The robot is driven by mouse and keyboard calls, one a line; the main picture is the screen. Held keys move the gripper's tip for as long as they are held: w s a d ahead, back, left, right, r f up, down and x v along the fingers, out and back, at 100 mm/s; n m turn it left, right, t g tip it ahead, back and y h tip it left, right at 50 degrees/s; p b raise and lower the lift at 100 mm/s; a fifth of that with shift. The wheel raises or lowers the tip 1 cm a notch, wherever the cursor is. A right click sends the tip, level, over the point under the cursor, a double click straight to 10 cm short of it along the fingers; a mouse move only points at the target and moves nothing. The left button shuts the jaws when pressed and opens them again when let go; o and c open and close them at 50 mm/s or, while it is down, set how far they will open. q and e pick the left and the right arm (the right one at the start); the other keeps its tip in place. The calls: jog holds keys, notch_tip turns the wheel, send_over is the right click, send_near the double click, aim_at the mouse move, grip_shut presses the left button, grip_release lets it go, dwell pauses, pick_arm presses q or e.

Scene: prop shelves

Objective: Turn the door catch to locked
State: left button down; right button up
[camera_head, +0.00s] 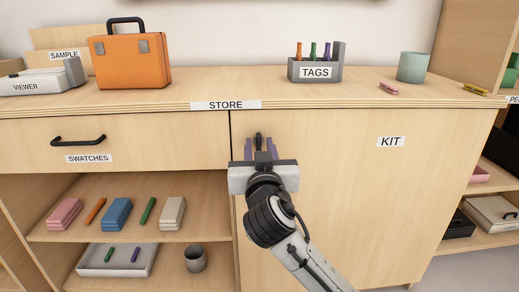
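The door catch (259,139) is a small dark upright piece near the top left edge of the door labelled KIT (340,195). It looks upright, but its lower part is hidden behind my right gripper. My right gripper (261,146) is in front of it, with its purple fingers apart, one to each side of the catch. Gaps show between the fingers and the catch. I cannot tell how deep the fingers reach. My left gripper is not in view. The door looks closed.
The STORE counter (215,92) overhangs just above the catch. On it stand an orange case (130,62), a grey TAGS holder (315,73) and a green cup (412,67). Left are the SWATCHES drawer (130,142) and open shelves. The door front to the right is clear.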

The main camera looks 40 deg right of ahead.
grip_shut()
